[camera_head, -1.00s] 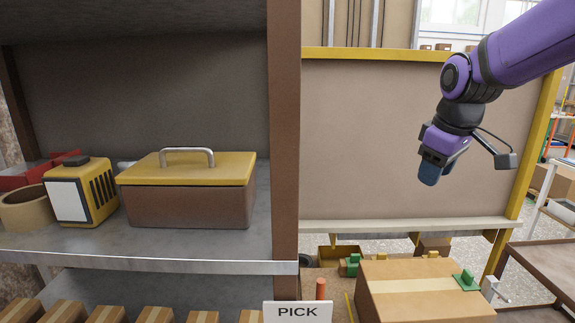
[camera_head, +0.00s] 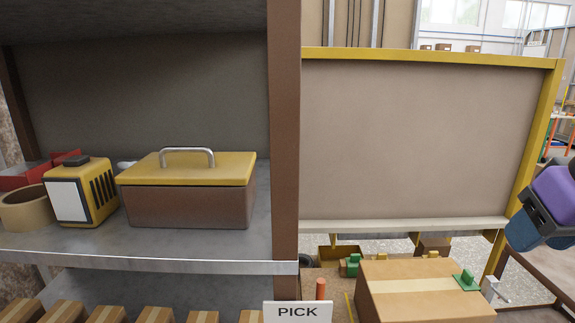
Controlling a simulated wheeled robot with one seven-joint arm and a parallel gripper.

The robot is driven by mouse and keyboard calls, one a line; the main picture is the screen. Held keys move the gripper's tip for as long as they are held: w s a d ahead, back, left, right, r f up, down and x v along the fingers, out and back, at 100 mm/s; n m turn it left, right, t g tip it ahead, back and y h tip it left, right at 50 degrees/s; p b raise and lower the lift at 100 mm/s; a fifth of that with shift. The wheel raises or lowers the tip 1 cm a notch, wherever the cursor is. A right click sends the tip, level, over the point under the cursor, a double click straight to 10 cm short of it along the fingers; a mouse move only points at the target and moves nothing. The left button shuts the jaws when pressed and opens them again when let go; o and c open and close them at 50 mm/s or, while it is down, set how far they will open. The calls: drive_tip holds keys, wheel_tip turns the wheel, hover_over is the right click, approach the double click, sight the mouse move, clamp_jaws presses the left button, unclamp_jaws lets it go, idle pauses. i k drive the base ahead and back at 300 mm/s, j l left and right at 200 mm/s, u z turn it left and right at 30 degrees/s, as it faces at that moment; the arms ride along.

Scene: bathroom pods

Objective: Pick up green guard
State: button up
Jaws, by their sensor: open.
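A small green guard (camera_head: 466,281) lies on the right part of the top of a cardboard box (camera_head: 405,298), at the lower right. Another green piece (camera_head: 351,264) sits behind the box, to its left, partly hidden; I cannot tell which of the two the task names. My gripper (camera_head: 526,232) is at the right edge, above and to the right of the box, apart from both green pieces. It is open, with nothing seen in it, and part of it is cut off by the frame.
A grey metal clamp-like part (camera_head: 491,288) stands at the box's right edge. An orange cylinder (camera_head: 321,289) stands left of the box. A yellow-framed panel (camera_head: 420,140) stands behind.

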sight(465, 279)
drive_tip(key=k+l, duration=0.25)
drive_tip(key=k, duration=0.2)
drive_tip(key=k+l, duration=0.3)
drive_tip(key=k, duration=0.15)
drive_tip(key=i, duration=0.95)
